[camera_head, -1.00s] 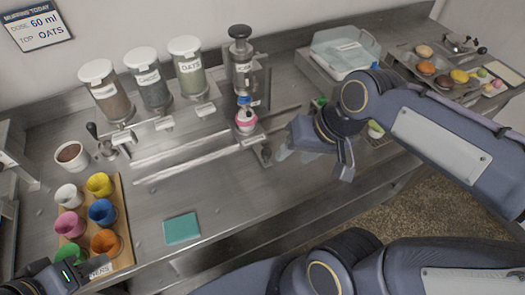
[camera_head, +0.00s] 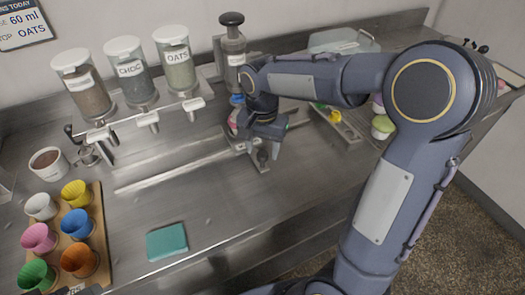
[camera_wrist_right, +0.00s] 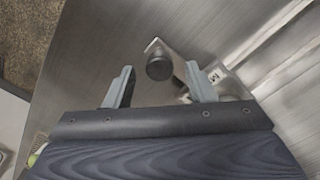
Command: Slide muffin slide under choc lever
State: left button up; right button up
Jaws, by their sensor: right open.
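The muffin slide's carriage, with a round dark knob (camera_head: 262,157) on a metal bracket, sits on the rails at the right of the counter. A pink muffin cup (camera_head: 233,123) with a blue piece above it is partly hidden by my arm. My right gripper (camera_wrist_right: 160,80) is open at the carriage; in the wrist view the knob (camera_wrist_right: 159,67) lies between and just beyond the fingertips, with no clear contact. The choc lever (camera_head: 148,119) is below the CHOC canister (camera_head: 130,72), to the left of the carriage. My left gripper is not clearly visible.
The rails (camera_head: 175,172) run left from the carriage, clear under the levers. A teal pad (camera_head: 167,241) lies at the front. Coloured cups on a wooden board (camera_head: 101,232) and a brown-filled cup (camera_head: 48,163) stand left. The OATS canister (camera_head: 176,60) stands beside CHOC.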

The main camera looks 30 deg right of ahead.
jog(key=shift+f, duration=0.85)
grip_shut()
